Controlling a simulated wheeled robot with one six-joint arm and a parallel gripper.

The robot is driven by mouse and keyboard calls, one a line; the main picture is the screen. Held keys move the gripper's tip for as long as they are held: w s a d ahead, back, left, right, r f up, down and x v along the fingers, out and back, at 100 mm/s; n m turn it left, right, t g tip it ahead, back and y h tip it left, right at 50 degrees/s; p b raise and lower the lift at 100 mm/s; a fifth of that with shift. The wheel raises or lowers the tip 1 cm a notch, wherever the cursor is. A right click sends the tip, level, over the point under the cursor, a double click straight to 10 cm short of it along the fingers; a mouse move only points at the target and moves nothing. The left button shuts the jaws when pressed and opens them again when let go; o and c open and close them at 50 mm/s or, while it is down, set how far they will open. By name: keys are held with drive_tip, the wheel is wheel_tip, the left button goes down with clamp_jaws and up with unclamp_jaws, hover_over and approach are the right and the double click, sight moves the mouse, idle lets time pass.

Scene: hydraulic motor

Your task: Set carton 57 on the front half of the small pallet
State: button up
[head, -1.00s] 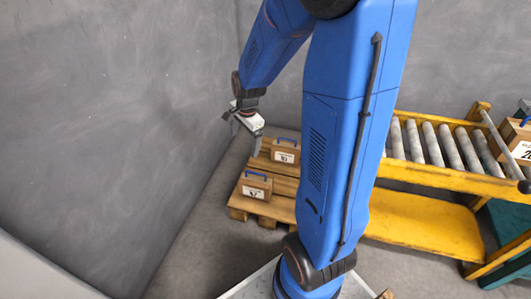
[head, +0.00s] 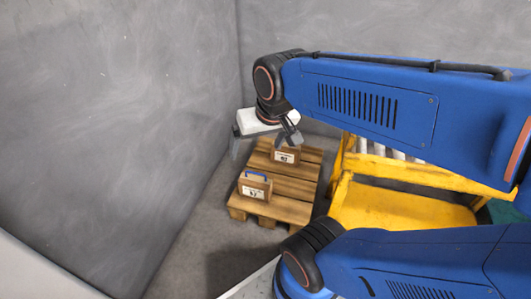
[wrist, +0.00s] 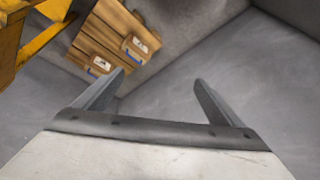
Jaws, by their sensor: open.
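The small wooden pallet (head: 285,208) lies on the floor by the left wall and also shows in the wrist view (wrist: 88,45). A brown carton with a blue handle (head: 255,187) stands on its front left part; its small label seems to read 57. A second labelled carton (head: 285,155) stands farther back on the pallet, partly hidden by my gripper. The wrist view shows both cartons (wrist: 138,45) upright on the slats. My gripper (head: 264,142) is open and empty, in the air above and apart from the cartons.
A yellow roller conveyor (head: 405,205) stands right of the pallet, largely hidden behind my arm. Grey walls (head: 120,110) close off the left and back. The front right part of the pallet is bare.

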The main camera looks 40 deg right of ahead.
drive_tip(key=shift+s+a+r+n+t, duration=0.15)
drive_tip(key=shift+s+n, duration=0.3)
drive_tip(key=shift+s, duration=0.3)
drive_tip(key=shift+s+r+n+t, duration=0.1)
drive_tip(key=shift+s+r+n, duration=0.1)
drive_tip(key=shift+s+n, duration=0.35)
drive_tip(key=shift+s+a+r+n+t, duration=0.15)
drive_tip(key=shift+s+n, duration=0.15)
drive_tip(key=shift+s, duration=0.6)
